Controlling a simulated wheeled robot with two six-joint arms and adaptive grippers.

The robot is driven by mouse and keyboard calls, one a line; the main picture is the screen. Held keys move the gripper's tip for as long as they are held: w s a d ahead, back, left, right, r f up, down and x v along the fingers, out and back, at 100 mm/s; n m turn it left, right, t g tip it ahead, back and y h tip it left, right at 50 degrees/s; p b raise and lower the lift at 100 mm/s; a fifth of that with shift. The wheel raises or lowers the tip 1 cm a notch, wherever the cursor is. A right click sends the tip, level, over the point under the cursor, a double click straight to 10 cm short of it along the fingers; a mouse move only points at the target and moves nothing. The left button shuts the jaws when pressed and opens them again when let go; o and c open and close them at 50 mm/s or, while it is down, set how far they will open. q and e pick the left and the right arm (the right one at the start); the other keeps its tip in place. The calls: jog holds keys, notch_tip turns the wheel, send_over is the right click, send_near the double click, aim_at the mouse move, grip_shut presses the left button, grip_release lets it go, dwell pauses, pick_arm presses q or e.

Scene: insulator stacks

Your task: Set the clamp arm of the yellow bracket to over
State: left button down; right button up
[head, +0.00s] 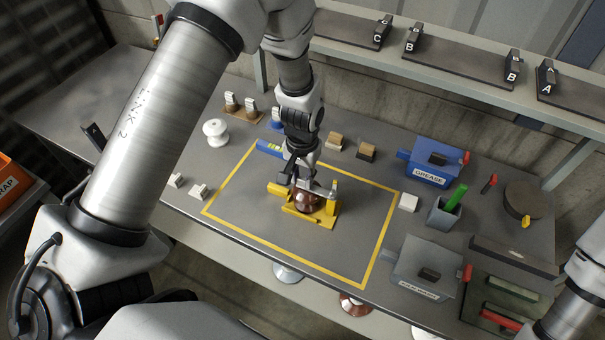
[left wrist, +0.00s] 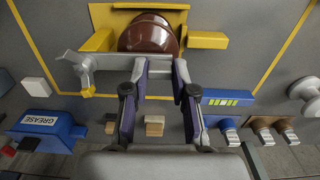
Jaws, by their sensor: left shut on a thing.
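The yellow bracket (head: 332,207) stands inside the yellow outline on the bench and also shows at the top of the left wrist view (left wrist: 207,40). A brown dome-shaped insulator (head: 305,204) sits in it, partly hidden by my gripper. The grey clamp arm (head: 317,188) reaches from the bracket's right post, in the head view, to my left gripper (head: 297,178). In the left wrist view the clamp arm (left wrist: 105,60) crosses the near edge of the insulator (left wrist: 150,36). My left gripper (left wrist: 160,72) is shut on the arm's free-end part. My right gripper is out of view.
A blue GREASE box (head: 433,174), a grey cup with a green item (head: 444,212) and a grey box (head: 425,265) stand to the right. A white spool (head: 215,132) and small blocks stand left and behind. The outlined area's front is clear.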

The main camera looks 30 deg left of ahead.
pick_arm(q)
jog(key=c, duration=0.9)
grip_release()
notch_tip(320, 180, up, 12)
